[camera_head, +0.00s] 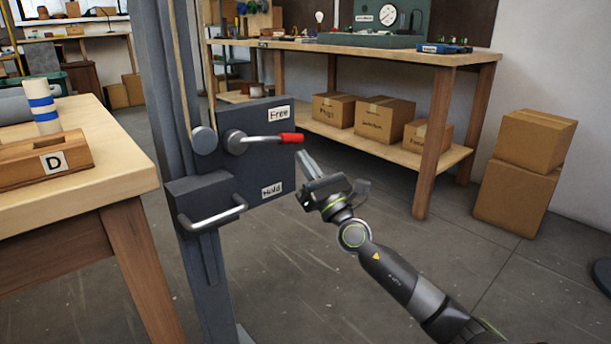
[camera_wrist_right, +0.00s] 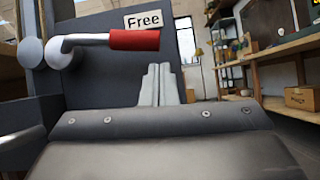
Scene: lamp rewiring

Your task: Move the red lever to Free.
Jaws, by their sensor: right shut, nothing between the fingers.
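The red lever (camera_head: 290,138) has a metal arm and a red grip. It juts to the right from a dark box on a grey column, below the Free label (camera_head: 279,113) and above the Hold label (camera_head: 271,190). My right gripper (camera_head: 304,158) is shut and empty, just below and right of the red grip. In the right wrist view, the red grip (camera_wrist_right: 134,40) is above the shut fingers (camera_wrist_right: 158,72), with the Free label (camera_wrist_right: 145,20) behind it. I cannot tell whether the fingers touch the grip. My left gripper is out of view.
A metal handle (camera_head: 214,212) sticks out below the lever box (camera_head: 245,165). A wooden table (camera_head: 105,185) with a block marked D (camera_head: 50,162) stands at the left. A workbench (camera_head: 450,60) with cardboard boxes (camera_head: 383,119) is behind.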

